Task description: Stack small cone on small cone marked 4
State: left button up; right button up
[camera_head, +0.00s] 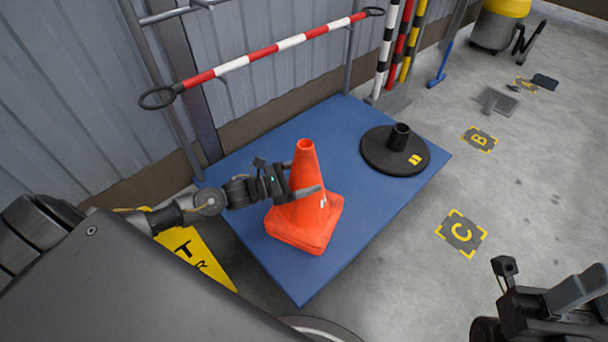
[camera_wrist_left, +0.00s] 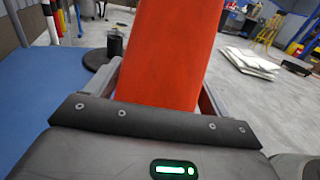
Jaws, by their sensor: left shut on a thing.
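An orange small cone (camera_head: 306,165) stands upright on the blue mat. My left gripper (camera_head: 308,191) is shut on its body at about mid-height. In the left wrist view the cone's orange side (camera_wrist_left: 172,55) fills the space between the two fingers. The cone's base (camera_head: 303,238) looks thick and layered, as if one cone sits over another, but I cannot tell for sure. No 4 mark is readable; a small white mark shows partly on the cone's side. My right gripper (camera_head: 555,308) is at the lower right corner, apart from everything; its fingers are unclear.
The blue mat (camera_head: 365,225) also carries a round black base (camera_head: 377,158) with a short tube. A red-white bar (camera_head: 262,57) runs along the wall behind. A yellow sign (camera_head: 200,256) lies left of the mat. Floor markers B (camera_head: 479,139) and C (camera_head: 461,234) lie on open floor.

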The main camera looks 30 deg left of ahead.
pick_arm(q)
jog(key=o, duration=1.5)
jog(key=shift+o, duration=0.5)
jog(key=shift+f, duration=0.15)
notch_tip(320, 180, up, 25)
jog(key=p, duration=2.1)
